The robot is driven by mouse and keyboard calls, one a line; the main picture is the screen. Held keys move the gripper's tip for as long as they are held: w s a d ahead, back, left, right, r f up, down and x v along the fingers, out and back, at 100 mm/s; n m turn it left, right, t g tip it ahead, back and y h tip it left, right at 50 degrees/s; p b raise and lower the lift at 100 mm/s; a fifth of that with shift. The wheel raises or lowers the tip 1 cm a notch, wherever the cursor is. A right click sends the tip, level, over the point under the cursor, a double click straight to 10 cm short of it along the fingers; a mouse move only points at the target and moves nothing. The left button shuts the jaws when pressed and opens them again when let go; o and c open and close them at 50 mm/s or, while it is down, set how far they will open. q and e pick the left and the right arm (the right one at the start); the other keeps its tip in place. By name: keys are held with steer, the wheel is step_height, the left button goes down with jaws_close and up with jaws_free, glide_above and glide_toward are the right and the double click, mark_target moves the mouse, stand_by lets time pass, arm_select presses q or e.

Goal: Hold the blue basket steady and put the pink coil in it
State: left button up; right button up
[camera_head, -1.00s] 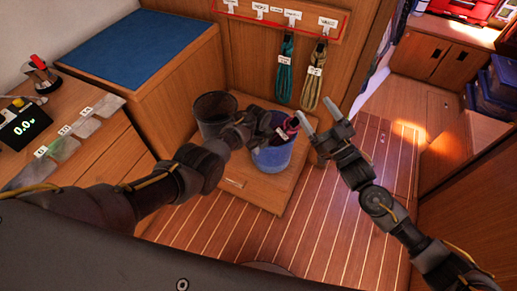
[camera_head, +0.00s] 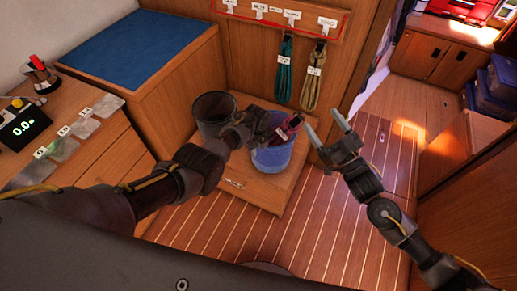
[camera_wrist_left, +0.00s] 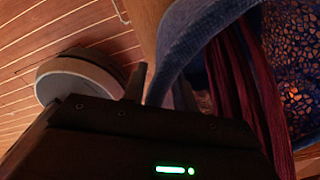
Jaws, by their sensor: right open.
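The blue basket (camera_head: 272,158) stands on the wooden step. The dark pink coil (camera_head: 292,126) sits in its mouth, with its upper part showing above the rim and the lower part hidden. In the left wrist view the coil's strands (camera_wrist_left: 250,90) hang inside the basket wall. My left gripper (camera_head: 275,133) is at the basket's rim. The left wrist view shows the rim (camera_wrist_left: 185,45) between its fingers, and it looks shut on it. My right gripper (camera_head: 323,121) is open and empty, to the right of the basket and apart from the coil.
A dark grey bin (camera_head: 213,112) stands close to the left of the basket. A teal coil (camera_head: 285,68) and a beige coil (camera_head: 313,78) hang on the wooden panel behind. A bench with a blue top (camera_head: 140,47) is at the left. The floor to the right is clear.

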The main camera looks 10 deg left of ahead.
arm_select(q)
steer(key=shift+r, duration=0.1)
step_height(320, 180, up, 12)
steer(key=shift+s+a+f, duration=0.1)
steer(key=shift+s, duration=0.05)
stand_by(0.6)
